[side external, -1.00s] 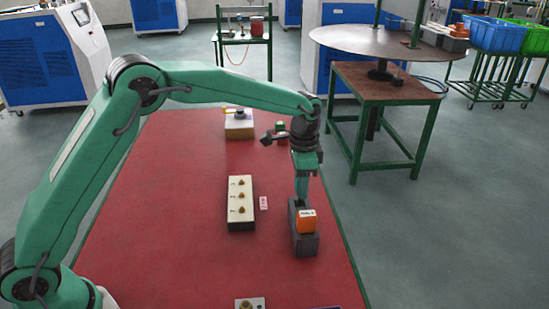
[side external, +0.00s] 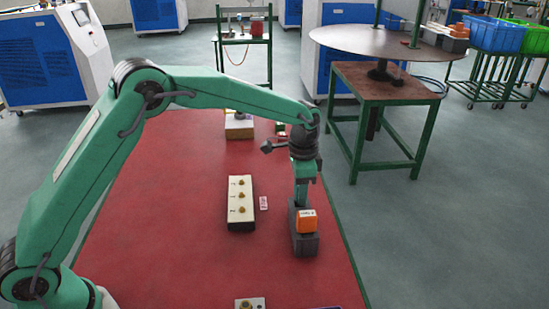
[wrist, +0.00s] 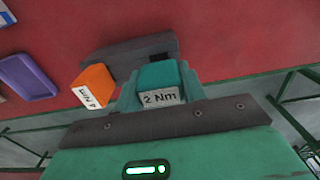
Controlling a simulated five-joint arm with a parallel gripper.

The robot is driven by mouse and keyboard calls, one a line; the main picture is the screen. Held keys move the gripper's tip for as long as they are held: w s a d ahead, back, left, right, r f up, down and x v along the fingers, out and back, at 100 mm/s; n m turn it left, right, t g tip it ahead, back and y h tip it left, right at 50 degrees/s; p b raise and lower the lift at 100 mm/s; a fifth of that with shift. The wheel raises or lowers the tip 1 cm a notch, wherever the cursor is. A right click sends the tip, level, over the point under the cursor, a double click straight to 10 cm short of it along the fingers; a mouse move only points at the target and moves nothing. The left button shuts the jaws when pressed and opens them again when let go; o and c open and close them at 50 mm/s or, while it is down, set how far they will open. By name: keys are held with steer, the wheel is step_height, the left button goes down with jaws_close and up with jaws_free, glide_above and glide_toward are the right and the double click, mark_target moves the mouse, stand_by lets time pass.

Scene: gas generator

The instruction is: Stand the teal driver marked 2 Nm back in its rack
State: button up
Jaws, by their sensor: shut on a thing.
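The teal driver (wrist: 160,78), with a white 2 Nm label, is between the jaws of my gripper (wrist: 158,92) in the wrist view. My gripper (side external: 302,205) is shut on it and points down over the dark grey rack (side external: 305,246), just behind the orange driver (side external: 307,222). The orange driver stands in the rack and reads 4 Nm in the wrist view (wrist: 93,86). The rack also shows there (wrist: 130,52), with a dark opening near the teal driver. The teal driver's lower end is hidden, so I cannot tell how far it is in the rack.
A white block with several brass pieces (side external: 240,203) and a small pink label (side external: 264,202) lie left of the rack on the red table (side external: 170,220). A purple tray (wrist: 27,76) is at the near edge. The table's right edge is close to the rack.

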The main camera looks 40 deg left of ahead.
steer(key=shift+f, duration=0.95)
steer(key=o, duration=1.1)
steer(key=shift+c, duration=0.2)
steer(key=shift+r, duration=3.95)
